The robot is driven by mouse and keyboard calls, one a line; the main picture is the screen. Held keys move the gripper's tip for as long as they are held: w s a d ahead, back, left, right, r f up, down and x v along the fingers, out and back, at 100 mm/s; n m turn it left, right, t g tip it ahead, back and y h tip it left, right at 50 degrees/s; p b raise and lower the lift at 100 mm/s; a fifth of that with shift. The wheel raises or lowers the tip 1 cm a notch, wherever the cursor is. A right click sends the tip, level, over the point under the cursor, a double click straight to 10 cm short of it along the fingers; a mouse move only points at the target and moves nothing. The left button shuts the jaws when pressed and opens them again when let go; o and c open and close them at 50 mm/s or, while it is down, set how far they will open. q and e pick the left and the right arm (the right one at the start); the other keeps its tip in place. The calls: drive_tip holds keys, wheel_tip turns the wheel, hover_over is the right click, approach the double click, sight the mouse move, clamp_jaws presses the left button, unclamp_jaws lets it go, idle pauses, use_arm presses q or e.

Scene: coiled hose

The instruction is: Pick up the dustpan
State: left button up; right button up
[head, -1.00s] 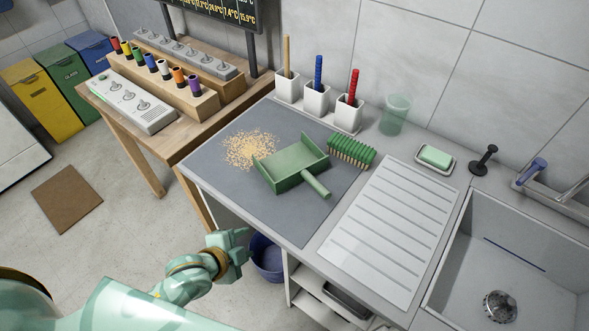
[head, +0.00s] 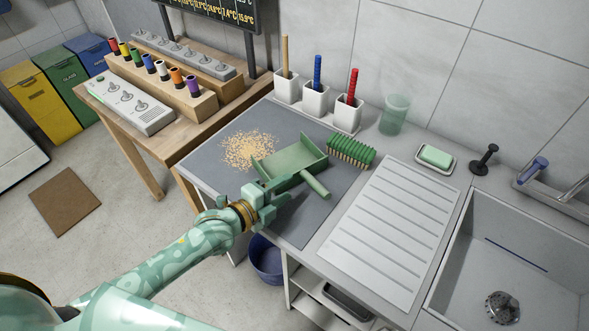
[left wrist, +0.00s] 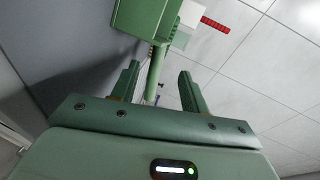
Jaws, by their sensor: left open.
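The green dustpan (head: 292,157) lies on the dark grey mat on the counter, its handle pointing to the lower right. My left gripper (head: 281,190) is open and reaches over the near edge of the mat, close to the dustpan's near side and left of the handle. In the left wrist view, the dustpan's handle (left wrist: 153,75) runs between the two fingers of my left gripper (left wrist: 158,82), with the pan (left wrist: 143,14) beyond. I cannot tell whether the fingers touch the handle. My right gripper is not in view.
Crumbs (head: 249,150) lie left of the dustpan and a green brush (head: 351,151) lies to its right. White cups (head: 316,100) holding tools stand at the back. A ridged drainboard (head: 385,225) and sink (head: 500,270) are at the right. A blue bucket (head: 266,262) stands below the counter.

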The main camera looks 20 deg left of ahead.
sight(303, 177)
use_arm(q)
drive_tip(key=b+x, duration=0.1)
drive_tip(key=x, duration=0.5)
drive_tip(key=shift+w+f, duration=0.25)
drive_tip(key=shift+w, duration=0.1)
drive_tip(key=shift+s+r, duration=0.1)
clamp_jaws()
